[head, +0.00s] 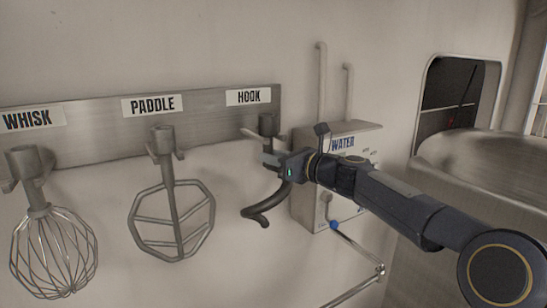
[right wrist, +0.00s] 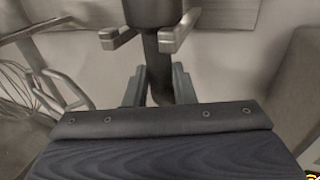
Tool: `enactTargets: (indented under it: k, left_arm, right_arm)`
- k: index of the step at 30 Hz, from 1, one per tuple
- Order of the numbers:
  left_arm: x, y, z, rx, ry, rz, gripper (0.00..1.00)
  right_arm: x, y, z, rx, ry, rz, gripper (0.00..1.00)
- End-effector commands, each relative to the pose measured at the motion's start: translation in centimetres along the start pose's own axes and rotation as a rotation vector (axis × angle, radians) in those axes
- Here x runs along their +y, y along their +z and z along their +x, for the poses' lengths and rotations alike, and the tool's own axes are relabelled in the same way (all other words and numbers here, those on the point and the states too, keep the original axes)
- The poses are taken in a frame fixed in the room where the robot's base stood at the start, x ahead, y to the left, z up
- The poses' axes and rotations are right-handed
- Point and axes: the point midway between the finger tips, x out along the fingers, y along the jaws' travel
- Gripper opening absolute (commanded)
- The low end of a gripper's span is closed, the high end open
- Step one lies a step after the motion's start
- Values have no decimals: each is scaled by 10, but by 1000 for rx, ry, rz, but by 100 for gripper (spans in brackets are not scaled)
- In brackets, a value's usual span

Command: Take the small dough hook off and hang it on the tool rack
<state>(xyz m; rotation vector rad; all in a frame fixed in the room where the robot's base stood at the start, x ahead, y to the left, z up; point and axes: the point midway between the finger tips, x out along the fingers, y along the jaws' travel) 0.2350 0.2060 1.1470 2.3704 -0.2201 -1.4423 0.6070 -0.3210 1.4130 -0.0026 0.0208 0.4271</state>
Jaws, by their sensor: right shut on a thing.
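The dough hook (head: 258,215) is a dark grey curled tool with a round hub at its top. It is upright at the tool rack (head: 92,113), under the HOOK label (head: 248,97). My right gripper (head: 275,162) is shut on its shaft below the hub. In the right wrist view, the shaft (right wrist: 155,62) stands between my fingers (right wrist: 158,84). The shaft also passes between the two rack prongs, with the hub (right wrist: 153,12) above them. I cannot tell if the hub rests on the prongs. My left gripper is not in view.
A paddle (head: 172,205) and a whisk (head: 52,250) hang on the rack to the left. A water box (head: 350,150) with pipes is on the wall just right of the hook. A large metal bowl (head: 480,165) stands at the right.

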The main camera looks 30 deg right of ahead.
Motion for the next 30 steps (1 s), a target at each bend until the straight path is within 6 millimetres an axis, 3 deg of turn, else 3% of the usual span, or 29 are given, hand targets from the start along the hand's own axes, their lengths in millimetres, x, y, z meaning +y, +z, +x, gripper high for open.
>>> enactTargets:
  k: [2, 3, 9, 19, 30]
  left_arm:
    - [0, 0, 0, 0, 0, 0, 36]
    - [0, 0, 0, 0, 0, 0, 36]
    - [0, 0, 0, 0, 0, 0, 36]
    - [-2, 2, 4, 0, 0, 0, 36]
    - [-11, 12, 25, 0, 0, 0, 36]
  right_arm:
    - [1, 3, 0, -4, 1, -1, 0]
    - [1, 3, 0, -4, 1, -1, 26]
    - [0, 2, 0, -3, 0, -1, 49]
    - [-1, -3, -6, 2, -3, -1, 49]
    - [0, -2, -65, 0, -3, -2, 49]
